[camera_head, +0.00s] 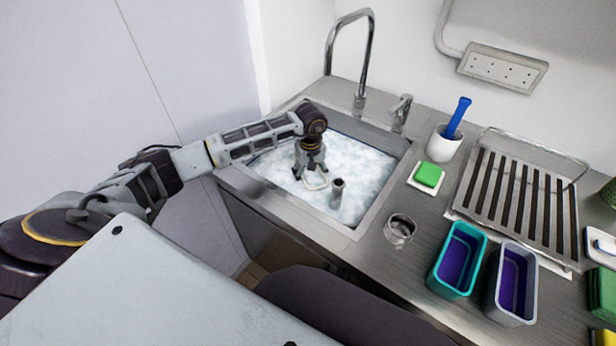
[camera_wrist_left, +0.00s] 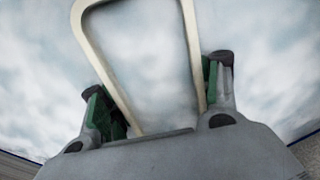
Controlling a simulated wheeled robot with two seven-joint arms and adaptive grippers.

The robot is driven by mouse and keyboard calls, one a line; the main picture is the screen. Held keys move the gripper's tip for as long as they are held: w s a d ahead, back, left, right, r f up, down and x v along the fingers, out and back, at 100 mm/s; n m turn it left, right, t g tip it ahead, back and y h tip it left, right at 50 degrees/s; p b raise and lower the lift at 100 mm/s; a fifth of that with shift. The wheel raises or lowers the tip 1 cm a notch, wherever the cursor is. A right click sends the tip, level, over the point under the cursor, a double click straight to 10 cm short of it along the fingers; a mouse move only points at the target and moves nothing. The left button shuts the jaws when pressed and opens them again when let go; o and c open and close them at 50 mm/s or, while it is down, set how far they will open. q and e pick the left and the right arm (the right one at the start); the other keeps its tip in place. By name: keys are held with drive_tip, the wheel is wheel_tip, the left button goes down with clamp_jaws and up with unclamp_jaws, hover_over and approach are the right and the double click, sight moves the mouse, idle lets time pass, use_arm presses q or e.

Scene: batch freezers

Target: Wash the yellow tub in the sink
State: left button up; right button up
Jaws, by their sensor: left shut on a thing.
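The sink (camera_head: 378,212) is filled with white foamy water. My left gripper (camera_head: 310,175) points down into it and is shut on a tub with a pale cream-yellow rim (camera_wrist_left: 188,40). In the left wrist view the rim lies between the two fingers (camera_wrist_left: 158,80), with foam filling its opening. The tub's walls and bottom are hidden under the foam. In the head view only a small part of the pale rim shows below the gripper. My right gripper is not in view.
A grey standpipe (camera_head: 337,193) rises from the foam right of the gripper. A tall faucet (camera_head: 368,45) stands behind the sink. To the right are a green sponge (camera_head: 428,174), glass (camera_head: 399,230), teal tub (camera_head: 458,260), grey tub (camera_head: 512,285), white cup (camera_head: 442,145) and drying rack (camera_head: 520,195).

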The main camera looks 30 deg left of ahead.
use_arm(q)
drive_tip(key=shift+a+b, duration=0.3)
drive_tip(key=shift+a, duration=1.05)
drive_tip(key=shift+d, duration=0.15)
drive_tip(key=shift+d, duration=1.85)
drive_tip(key=shift+a+b, duration=0.1)
drive_tip(key=shift+b, duration=0.2)
drive_tip(key=shift+a+b, duration=0.4)
drive_tip(key=shift+a, duration=1.5)
drive_tip(key=shift+d, duration=0.2)
drive_tip(key=shift+d, duration=1.8)
